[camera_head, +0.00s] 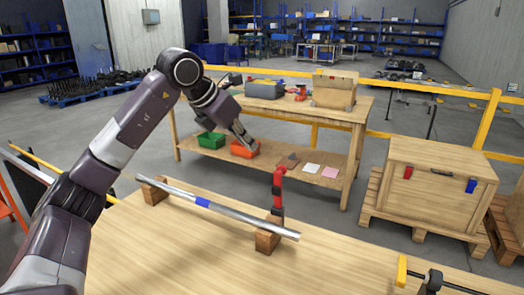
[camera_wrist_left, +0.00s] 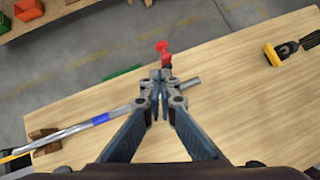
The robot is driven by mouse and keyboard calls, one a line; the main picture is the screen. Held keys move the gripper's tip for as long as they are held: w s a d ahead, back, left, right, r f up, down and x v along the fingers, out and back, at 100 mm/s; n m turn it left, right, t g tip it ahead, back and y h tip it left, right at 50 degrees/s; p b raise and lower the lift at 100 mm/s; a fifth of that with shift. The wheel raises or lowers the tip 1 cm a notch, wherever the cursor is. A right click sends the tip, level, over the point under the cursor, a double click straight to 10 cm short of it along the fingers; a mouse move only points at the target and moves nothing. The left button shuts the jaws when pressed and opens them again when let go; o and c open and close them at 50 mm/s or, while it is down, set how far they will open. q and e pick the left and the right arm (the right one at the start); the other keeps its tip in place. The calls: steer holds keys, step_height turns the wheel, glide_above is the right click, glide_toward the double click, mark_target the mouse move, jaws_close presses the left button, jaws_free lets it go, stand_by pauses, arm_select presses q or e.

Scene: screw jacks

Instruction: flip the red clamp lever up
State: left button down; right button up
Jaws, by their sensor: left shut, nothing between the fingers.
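The red clamp lever (camera_head: 277,190) stands at the right wooden block, beside the metal pipe, with its top bent over. It also shows in the left wrist view (camera_wrist_left: 163,48), just beyond my fingertips. The metal pipe (camera_head: 235,213) with a blue band lies across two wooden blocks (camera_head: 268,236). My left gripper (camera_head: 243,139) is shut and empty, above and to the left of the lever in the head view. In the left wrist view its closed fingers (camera_wrist_left: 160,76) cover part of the clamp and the pipe. My right gripper is out of view.
The wooden table (camera_head: 330,255) is mostly clear around the pipe. A yellow-and-black tool (camera_head: 430,278) lies at its right front. Behind stand a workbench (camera_head: 350,115) with an orange bin (camera_head: 244,149) and green bin (camera_head: 211,140), and a wooden crate (camera_head: 430,200).

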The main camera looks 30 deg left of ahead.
arm_select(q)
steer(key=p, duration=0.2)
glide_toward(279, 168)
steer(key=x, duration=0.4)
steer(key=shift+w+d+f, duration=0.1)
steer(key=shift+f, duration=0.25)
steer(key=shift+w+d+f, duration=0.15)
steer(key=shift+w+f, duration=0.3)
steer(key=shift+w, duration=0.1)
steer(key=shift+p, duration=0.3)
